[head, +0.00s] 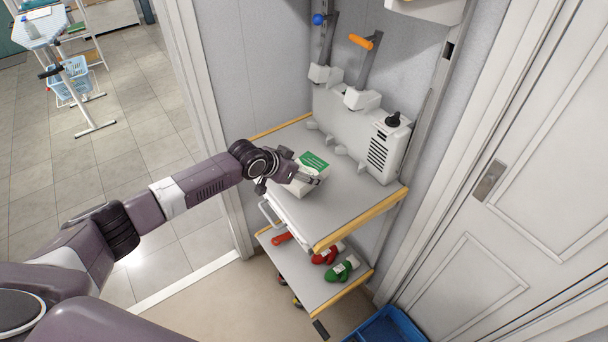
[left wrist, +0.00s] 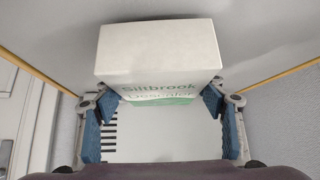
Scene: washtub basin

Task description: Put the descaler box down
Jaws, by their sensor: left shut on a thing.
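The descaler box (head: 313,164) is white with a green panel. In the left wrist view the box (left wrist: 158,52) shows the words "Siltbrook Descaler", partly cut off by shade and angle. My left gripper (head: 304,180) is shut on the box, with blue-padded fingers (left wrist: 158,103) at its two sides. The box is at the upper grey shelf (head: 350,195), near its left part. I cannot tell whether its base touches the shelf. My right gripper is in neither view.
A pale machine (head: 372,140) with a black knob stands at the back of the upper shelf. The shelf's front right part is bare. A lower shelf (head: 305,278) holds red and green items. A blue crate (head: 388,326) is on the floor, and a white door (head: 530,180) is at right.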

